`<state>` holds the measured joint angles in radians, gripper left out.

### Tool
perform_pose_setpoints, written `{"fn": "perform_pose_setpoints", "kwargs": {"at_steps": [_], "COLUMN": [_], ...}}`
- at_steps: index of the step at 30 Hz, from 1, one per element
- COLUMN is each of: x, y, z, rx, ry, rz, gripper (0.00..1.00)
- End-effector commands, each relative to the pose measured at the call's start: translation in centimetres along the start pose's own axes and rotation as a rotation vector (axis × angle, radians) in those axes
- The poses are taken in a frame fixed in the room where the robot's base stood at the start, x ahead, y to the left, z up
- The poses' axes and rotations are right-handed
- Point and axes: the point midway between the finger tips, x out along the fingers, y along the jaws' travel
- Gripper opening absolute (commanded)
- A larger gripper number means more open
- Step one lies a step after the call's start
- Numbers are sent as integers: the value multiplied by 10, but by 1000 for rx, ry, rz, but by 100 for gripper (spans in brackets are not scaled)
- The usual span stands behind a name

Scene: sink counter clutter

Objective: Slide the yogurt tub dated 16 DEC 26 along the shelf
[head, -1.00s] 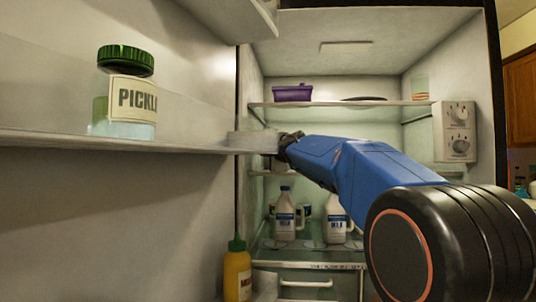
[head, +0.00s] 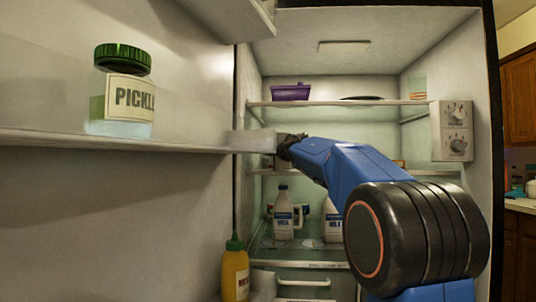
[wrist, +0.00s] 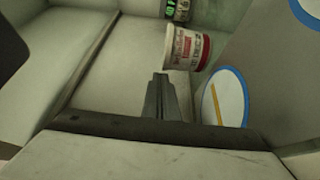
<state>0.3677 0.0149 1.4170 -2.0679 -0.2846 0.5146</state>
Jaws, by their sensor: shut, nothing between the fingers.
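A white tub with red print (wrist: 183,50) stands near the top middle of the wrist view, just beyond my gripper's fingertips. Its print is too blurred to read, so I cannot tell its date. My gripper (wrist: 162,80) is shut and empty, pointing toward the tub, with a small apparent gap between them. In the head view my dark gripper (head: 284,148) is at the end of my blue arm, at the fridge's middle shelf height. I cannot make out the tub in the head view.
A round blue-rimmed white thing (wrist: 225,98) is right of the fingers. A pickle jar (head: 123,92) stands on the door shelf (head: 110,142). Milk jugs (head: 284,213) stand lower in the fridge. A purple container (head: 291,92) is on the upper shelf (head: 330,103).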

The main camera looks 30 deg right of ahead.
Motion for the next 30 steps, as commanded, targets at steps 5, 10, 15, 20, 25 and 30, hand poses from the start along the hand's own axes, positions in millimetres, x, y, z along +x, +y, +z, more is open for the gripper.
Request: {"fn": "perform_pose_setpoints", "kwargs": {"at_steps": [5,10,15,20,25,30], "x": [2,7,9,9,8,3], "y": [0,-1,0,0,0,0], "z": [6,26,35,35,35,34], "rx": [1,1,1,0,0,0], "ry": [-2,-3,-1,0,0,-1], "rz": [-1,-2,0,0,0,0], "gripper": [0,0,0,0,0,0]}}
